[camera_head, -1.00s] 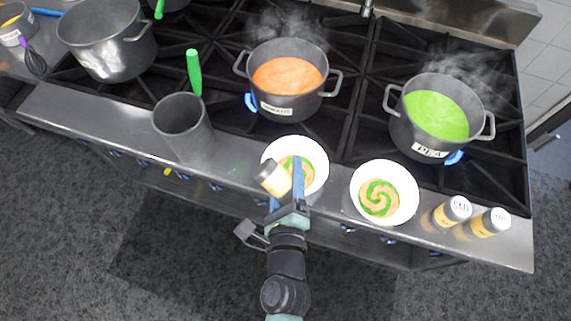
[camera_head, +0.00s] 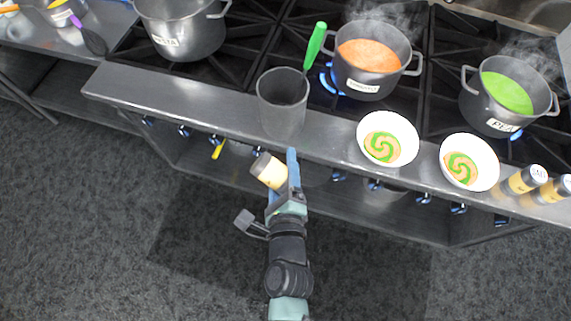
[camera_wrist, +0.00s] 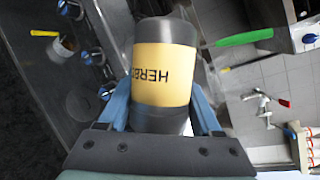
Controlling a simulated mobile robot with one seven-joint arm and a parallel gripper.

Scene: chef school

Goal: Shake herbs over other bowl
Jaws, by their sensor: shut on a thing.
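My gripper (camera_head: 281,184) is shut on the herbs shaker (camera_head: 268,170), which is tilted in front of the stove's front edge, left of both bowls. In the wrist view the herbs shaker (camera_wrist: 164,72) sits between the blue fingers, its yellow label reading "HERB" upside down. Two white bowls stand on the steel ledge, each with an orange and green swirl: a left bowl (camera_head: 408,150) and a right bowl (camera_head: 488,166). Neither bowl is under the shaker. I cannot tell whether herbs lie on the swirls.
A dark utensil cylinder (camera_head: 281,112) with a green-handled tool (camera_head: 315,45) stands on the ledge near my gripper. A pot of orange soup (camera_head: 368,84) and a pot of green soup (camera_head: 505,120) steam behind the bowls. Two shakers (camera_head: 526,179) stand at the right.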

